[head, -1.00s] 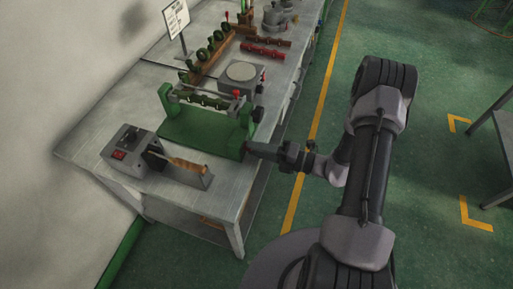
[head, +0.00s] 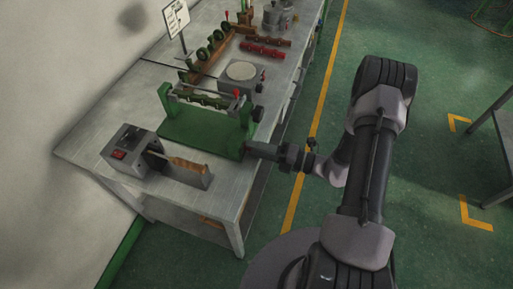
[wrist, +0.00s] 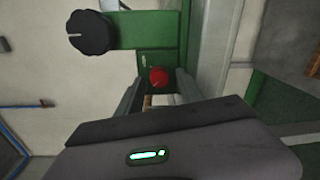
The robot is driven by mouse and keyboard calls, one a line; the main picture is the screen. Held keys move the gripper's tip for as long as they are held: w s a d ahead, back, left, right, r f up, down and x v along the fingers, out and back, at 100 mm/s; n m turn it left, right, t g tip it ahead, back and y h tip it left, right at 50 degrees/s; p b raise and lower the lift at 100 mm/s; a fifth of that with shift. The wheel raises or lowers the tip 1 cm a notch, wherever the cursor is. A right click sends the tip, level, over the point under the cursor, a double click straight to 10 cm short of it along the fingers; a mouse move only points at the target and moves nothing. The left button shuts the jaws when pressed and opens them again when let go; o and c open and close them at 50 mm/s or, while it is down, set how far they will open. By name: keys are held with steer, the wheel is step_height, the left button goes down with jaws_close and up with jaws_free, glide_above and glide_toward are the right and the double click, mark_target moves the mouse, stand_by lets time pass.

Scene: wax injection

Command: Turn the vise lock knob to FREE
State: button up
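The green vise (head: 200,132) stands on the bench in the head view. In the wrist view, a small round red knob (wrist: 158,77) with a pale pointer mark sits on its green end plate. I take it for the lock knob. Small pale lettering beside it is too small to read. My gripper (wrist: 158,92) is open, with one finger on each side of the red knob's line. I see a gap on both sides of the knob, and cannot tell how deep it lies between the fingertips. In the head view my gripper (head: 248,147) is at the vise's right end.
A larger black knob (wrist: 91,32) is on the vise above left of the red one; it also shows in the head view (head: 258,113). A grey box with a red switch (head: 119,155) and a wood-handled tool (head: 187,165) stand in front of the vise.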

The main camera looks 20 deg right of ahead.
stand_by(0.4)
steer(key=f+p+v, duration=0.1)
steer(key=p+v, duration=0.2)
steer(key=v, duration=1.4)
steer(key=shift+s+d+r, duration=0.15)
steer(key=shift+d+r, duration=0.05)
steer(key=shift+r, duration=0.25)
steer(key=s+a+r+m+g+h+b, duration=0.1)
steer(key=a+r+m+h, duration=0.3)
steer(key=m, duration=0.7)
steer(key=s+a+r+m+g+h+b, duration=0.1)
steer(key=s+a+r+m+h, duration=0.3)
steer(key=a+r+m, duration=0.4)
steer(key=s+a+r+m+g+h+b, duration=0.1)
steer(key=a+r+m, duration=0.5)
steer(key=r+m, duration=0.7)
steer(key=s+m+g+h, duration=0.1)
steer(key=s+m+h, duration=0.1)
steer(key=m+h, duration=0.1)
steer(key=shift+s, duration=0.25)
